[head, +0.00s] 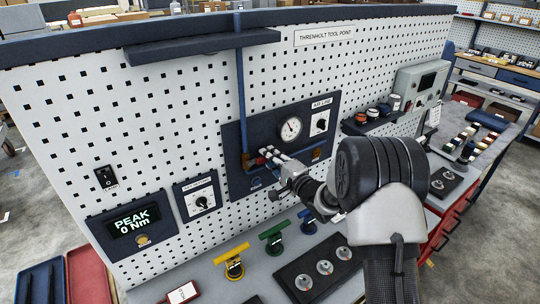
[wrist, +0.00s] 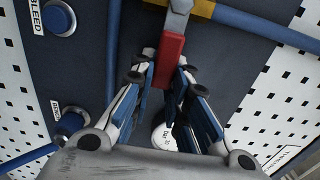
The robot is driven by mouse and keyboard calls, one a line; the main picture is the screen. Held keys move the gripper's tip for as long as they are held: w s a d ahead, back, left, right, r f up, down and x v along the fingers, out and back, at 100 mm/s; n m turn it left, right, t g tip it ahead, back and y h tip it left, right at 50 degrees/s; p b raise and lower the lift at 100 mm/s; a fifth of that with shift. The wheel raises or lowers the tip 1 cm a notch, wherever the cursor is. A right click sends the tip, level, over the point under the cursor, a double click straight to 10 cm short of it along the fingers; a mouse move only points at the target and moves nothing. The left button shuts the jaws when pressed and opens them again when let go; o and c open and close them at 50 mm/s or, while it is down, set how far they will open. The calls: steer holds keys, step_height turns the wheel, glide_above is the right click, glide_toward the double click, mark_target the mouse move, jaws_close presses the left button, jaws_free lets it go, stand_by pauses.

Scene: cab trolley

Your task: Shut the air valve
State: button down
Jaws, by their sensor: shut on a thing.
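The air valve's red lever (wrist: 172,62) hangs from a grey metal stem (wrist: 179,14) at the top of the wrist view.
A blue bleed button (wrist: 58,18) and a second blue knob (wrist: 71,121) lie left of the fingers. A selector dial (head: 320,123) is right of the gauge. A small shelf (head: 372,121) with jars juts out at right. T-handled tools (head: 233,262) stand on the bench below.

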steer(key=shift+f, duration=0.1)
stand_by(0.3)
steer(key=c, duration=1.5)
jaws_free()
steer(key=shift+s, duration=0.1)
steer(key=v, duration=1.2)
